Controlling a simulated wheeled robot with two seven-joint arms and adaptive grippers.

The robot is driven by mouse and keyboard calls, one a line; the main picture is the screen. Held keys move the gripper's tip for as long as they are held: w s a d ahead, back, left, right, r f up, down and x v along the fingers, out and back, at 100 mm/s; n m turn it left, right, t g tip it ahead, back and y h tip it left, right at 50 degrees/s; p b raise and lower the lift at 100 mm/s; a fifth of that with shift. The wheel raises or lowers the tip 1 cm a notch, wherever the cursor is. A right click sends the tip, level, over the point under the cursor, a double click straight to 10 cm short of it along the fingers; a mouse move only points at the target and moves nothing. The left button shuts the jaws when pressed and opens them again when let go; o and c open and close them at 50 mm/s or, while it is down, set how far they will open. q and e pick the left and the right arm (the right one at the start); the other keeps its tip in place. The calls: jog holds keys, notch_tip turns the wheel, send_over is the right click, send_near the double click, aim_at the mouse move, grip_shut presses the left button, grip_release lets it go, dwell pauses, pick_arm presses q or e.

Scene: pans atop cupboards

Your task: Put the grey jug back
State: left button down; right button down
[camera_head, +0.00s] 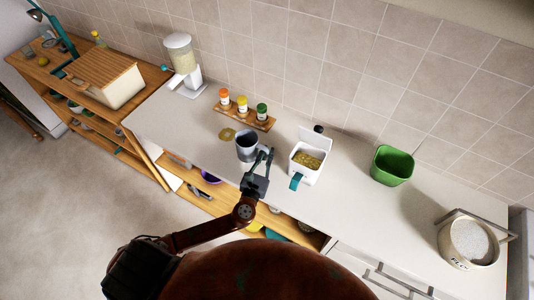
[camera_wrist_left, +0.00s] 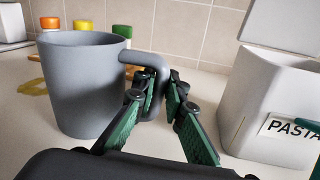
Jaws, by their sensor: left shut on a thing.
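The grey jug (camera_head: 247,147) stands upright at the counter, near its front edge, in the head view. In the left wrist view the jug (camera_wrist_left: 84,85) fills the left side, its handle pointing right towards my fingers. My left gripper (camera_head: 264,158) is shut on the jug's handle; its green-padded fingers (camera_wrist_left: 160,95) are on either side of the handle in the wrist view. The jug's base looks close to the counter; I cannot tell whether it touches. My right gripper is not in view.
A white pasta box (camera_head: 309,157) with an open lid stands just right of the jug. A wooden rack (camera_head: 243,115) with spice jars is behind. A yellowish patch (camera_head: 227,134) lies left of the jug. A green bin (camera_head: 392,165) and a white pot (camera_head: 468,242) stand further right.

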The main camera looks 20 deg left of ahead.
pick_arm(q)
jog(key=c, duration=2)
grip_release()
jog(key=shift+r, duration=0.15)
jog(key=s, duration=0.4)
jog(key=s+d, duration=0.1)
jog(key=s, duration=0.7)
jog(key=shift+d, duration=0.2)
